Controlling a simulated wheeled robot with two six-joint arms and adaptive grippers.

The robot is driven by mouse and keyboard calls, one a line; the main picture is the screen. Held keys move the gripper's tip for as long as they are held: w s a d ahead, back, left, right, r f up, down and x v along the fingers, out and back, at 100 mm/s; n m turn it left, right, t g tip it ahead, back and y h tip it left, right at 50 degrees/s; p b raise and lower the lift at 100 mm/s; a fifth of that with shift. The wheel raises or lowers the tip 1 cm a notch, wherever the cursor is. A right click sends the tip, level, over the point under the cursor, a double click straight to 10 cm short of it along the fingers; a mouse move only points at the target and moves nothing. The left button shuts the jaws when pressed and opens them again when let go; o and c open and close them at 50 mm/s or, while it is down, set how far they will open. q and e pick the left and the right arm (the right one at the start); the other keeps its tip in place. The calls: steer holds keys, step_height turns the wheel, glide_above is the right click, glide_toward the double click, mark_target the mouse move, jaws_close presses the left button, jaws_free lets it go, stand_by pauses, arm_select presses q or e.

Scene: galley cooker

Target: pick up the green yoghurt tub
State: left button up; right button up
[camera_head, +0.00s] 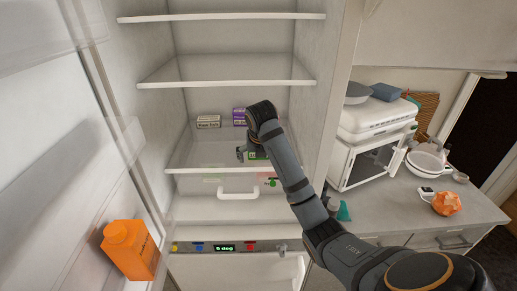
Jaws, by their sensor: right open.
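My right arm reaches into the open fridge from the lower right. My right gripper (243,150) is open just above the shelf over the drawer. My left gripper is out of view.
A white box (208,121) and a purple box (239,117) stand at the back of that shelf. A drawer with a white handle (238,194) is below. An orange carton (130,250) stands in the door at left. Empty shelves (228,84) are above.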

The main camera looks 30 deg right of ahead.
steer(key=w+d+p, duration=0.1)
steer(key=w, duration=0.2)
steer(key=w+d+p, duration=0.1)
steer(key=w+d, duration=0.1)
steer(key=w, duration=0.1)
steer(key=w+d+p, duration=0.1)
steer(key=w+d, duration=0.1)
steer(key=w, duration=0.1)
steer(key=shift+d+r, duration=0.1)
steer(key=shift+d, duration=0.15)
steer(key=shift+w+d+p, duration=0.25)
steer(key=shift+w+p, duration=0.05)
steer(key=shift+w, duration=0.15)
steer(key=p+x, duration=0.1)
steer(key=x, duration=0.3)
steer(key=shift+p, duration=0.3)
steer(key=shift+w+d+f, duration=0.2)
steer(key=shift+w+f, duration=0.05)
steer(key=shift+f, duration=0.4)
steer(key=c, duration=1.3)
